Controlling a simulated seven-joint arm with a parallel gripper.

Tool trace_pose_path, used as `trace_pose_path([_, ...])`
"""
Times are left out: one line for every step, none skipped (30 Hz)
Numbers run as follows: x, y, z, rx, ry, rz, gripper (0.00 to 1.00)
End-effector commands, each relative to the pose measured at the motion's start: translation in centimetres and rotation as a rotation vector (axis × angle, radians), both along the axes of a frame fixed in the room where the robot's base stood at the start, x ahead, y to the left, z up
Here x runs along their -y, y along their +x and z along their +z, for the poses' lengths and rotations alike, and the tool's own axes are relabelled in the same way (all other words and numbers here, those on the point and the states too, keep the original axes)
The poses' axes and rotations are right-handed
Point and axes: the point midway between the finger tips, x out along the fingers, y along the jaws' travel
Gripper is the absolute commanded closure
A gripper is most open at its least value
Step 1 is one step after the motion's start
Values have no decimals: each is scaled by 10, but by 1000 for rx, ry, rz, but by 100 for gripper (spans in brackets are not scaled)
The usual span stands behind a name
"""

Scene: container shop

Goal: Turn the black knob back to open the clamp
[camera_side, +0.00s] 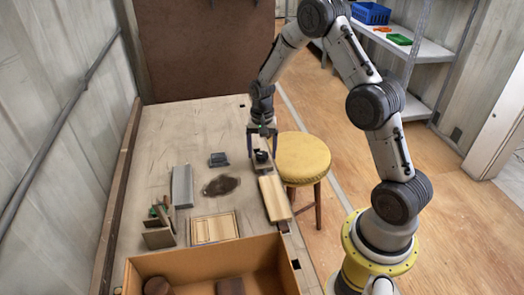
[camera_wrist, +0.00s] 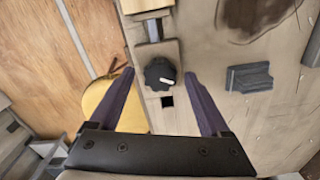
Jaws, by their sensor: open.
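The black knob (camera_wrist: 160,74) with a white pointer mark sits on a light wooden clamp block (camera_wrist: 151,50) at the table's edge. The knob also shows small and dark in the side view (camera_side: 261,156), between my fingers. My gripper (camera_wrist: 158,78) is open, with its two purple fingers on either side of the knob and apart from it in the wrist view. A pale wooden board (camera_side: 274,198) lies in line with the clamp at the table's right edge. Whether the board is pressed by the clamp is not clear.
A yellow stool (camera_side: 303,155) stands close beside the table edge near my gripper. A cardboard box (camera_side: 200,262), a wooden tray (camera_side: 214,228), a grey block (camera_side: 182,187) and a small dark block (camera_side: 218,159) are on the table. The table's far part is clear.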

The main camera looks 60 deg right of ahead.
Motion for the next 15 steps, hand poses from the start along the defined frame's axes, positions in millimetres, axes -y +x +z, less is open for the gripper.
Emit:
trace_pose_path([0, 0, 0, 0, 0, 0, 19])
trace_pose_path([0, 0, 0, 0, 0, 0, 19])
trace_pose_path([0, 0, 0, 0, 0, 0, 19])
trace_pose_path([0, 0, 0, 0, 0, 0, 19])
trace_pose_path([0, 0, 0, 0, 0, 0, 19])
trace_pose_path([0, 0, 0, 0, 0, 0, 23])
trace_pose_path([0, 0, 0, 0, 0, 0, 28])
trace_pose_path([0, 0, 0, 0, 0, 0, 34])
trace_pose_path([0, 0, 0, 0, 0, 0, 41])
trace_pose_path([0, 0, 0, 0, 0, 0, 46])
trace_pose_path([0, 0, 0, 0, 0, 0, 52])
trace_pose_path([0, 0, 0, 0, 0, 0, 59])
trace_pose_path([0, 0, 0, 0, 0, 0, 64])
trace_pose_path([0, 0, 0, 0, 0, 0, 70])
trace_pose_path([0, 0, 0, 0, 0, 0, 77])
